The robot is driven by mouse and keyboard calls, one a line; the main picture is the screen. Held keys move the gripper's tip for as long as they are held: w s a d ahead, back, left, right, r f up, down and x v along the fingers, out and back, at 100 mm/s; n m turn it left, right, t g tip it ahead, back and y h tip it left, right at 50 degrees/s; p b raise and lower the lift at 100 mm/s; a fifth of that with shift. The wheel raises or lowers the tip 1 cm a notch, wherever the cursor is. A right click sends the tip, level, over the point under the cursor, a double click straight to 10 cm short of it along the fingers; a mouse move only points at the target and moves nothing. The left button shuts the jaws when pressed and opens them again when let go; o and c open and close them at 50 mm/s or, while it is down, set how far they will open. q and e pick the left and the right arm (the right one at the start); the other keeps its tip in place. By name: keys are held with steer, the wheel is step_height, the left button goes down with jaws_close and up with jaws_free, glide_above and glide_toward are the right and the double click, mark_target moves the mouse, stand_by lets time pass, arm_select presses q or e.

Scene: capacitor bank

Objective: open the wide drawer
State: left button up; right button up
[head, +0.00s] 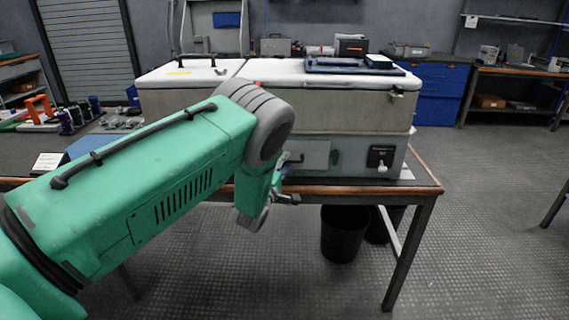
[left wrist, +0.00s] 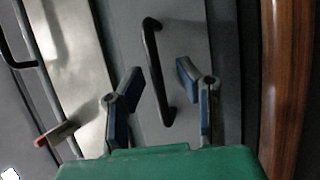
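The wide drawer is a grey front with a long black bar handle (left wrist: 151,60) in the left wrist view. In the head view, the grey lower front (head: 349,157) of the cabinet shows to the right of my arm, which hides much of it. My left gripper (left wrist: 159,75) is open, with its two blue-padded fingers on either side of the handle. A gap shows between each finger and the handle; I cannot tell how far the fingertips are from the front. In the head view the left gripper (head: 284,182) is partly hidden behind my wrist. My right gripper is not in view.
The white-lidded cabinet (head: 318,75) stands on a wood-edged bench (head: 420,172). A red-tipped lever (left wrist: 57,133) and another black handle (left wrist: 22,50) are left of the fingers. Black bins (head: 344,234) stand under the bench. The floor to the right is clear.

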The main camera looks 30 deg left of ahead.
arm_select(q)
steer(key=v, duration=1.1)
steer(key=shift+s+a+f, duration=0.15)
steer(key=shift+s+a, duration=0.05)
steer(key=shift+a, duration=0.15)
